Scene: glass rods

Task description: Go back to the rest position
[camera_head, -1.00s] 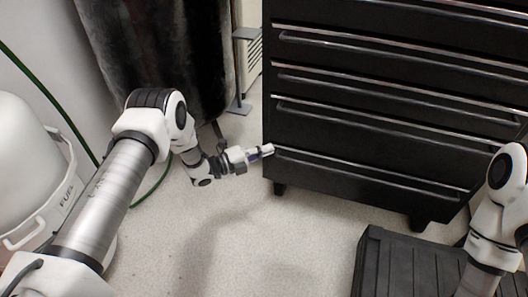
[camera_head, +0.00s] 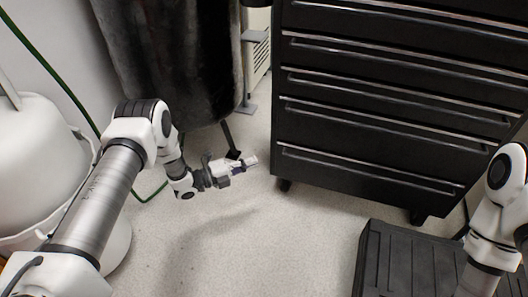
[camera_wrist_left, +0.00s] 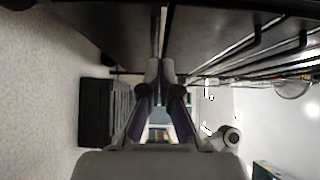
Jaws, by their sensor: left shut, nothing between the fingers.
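My left gripper (camera_head: 250,161) is shut and empty in the head view. It hangs over the pale floor, a little left of the black drawer cabinet (camera_head: 372,170) and apart from it. In the left wrist view its fingertips (camera_wrist_left: 165,72) are together, with nothing held between them. My right arm comes in at the right edge of the head view, but its gripper is out of the picture.
A black ridged case (camera_head: 400,262) lies on the floor at the lower right. A dark cylindrical tank (camera_head: 168,60) stands behind my left arm. A white container (camera_head: 35,160) and green hose are at the left. The floor between is clear.

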